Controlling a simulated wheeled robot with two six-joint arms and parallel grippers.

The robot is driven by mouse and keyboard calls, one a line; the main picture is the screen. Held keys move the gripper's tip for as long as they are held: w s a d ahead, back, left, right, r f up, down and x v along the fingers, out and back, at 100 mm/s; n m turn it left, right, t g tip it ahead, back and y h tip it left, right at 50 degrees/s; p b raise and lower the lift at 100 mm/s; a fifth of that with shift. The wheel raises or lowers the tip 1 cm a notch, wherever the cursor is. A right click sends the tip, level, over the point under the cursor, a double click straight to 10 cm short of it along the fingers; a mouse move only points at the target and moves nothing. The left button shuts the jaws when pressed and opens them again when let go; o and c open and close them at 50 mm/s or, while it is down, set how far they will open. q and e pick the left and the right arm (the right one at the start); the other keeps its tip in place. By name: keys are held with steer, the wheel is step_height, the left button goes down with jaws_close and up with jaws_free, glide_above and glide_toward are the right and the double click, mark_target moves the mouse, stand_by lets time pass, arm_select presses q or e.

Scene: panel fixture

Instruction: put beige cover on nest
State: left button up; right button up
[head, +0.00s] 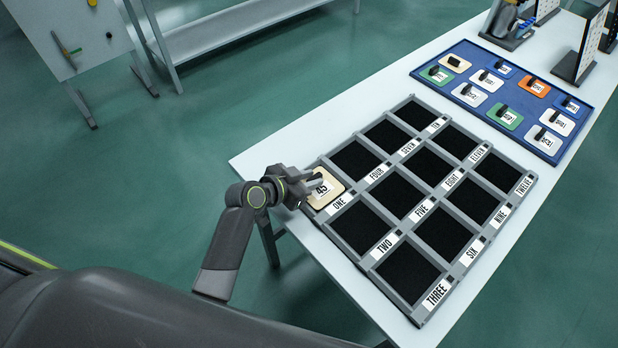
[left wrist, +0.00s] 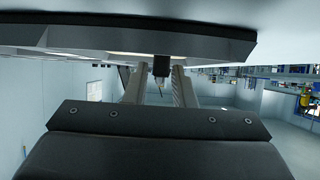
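A beige cover (head: 325,190) with a label reading 45 lies over the nest marked ONE, at the left corner of the grey tray (head: 424,314). I cannot tell whether it sits fully down in the nest. My left gripper (head: 309,183) is at this cover, reaching over it from the left. In the left wrist view its two fingers (left wrist: 160,82) stand apart on either side of a dark knob (left wrist: 161,66), with small gaps seeming to show. The gripper hides part of the cover and its handle in the head view. My right gripper is not in view.
The tray's other nests are empty and black. A blue tray (head: 420,72) behind it holds several colored covers, one of them tan. Dark stands (head: 577,66) rise at the table's far end. A narrow strip of white table (head: 290,135) is bare.

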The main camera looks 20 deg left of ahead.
arm_select(q)
steer(key=shift+o, duration=1.1)
steer(key=shift+r, duration=0.15)
steer(key=v, duration=1.2)
steer(key=shift+b, duration=0.35)
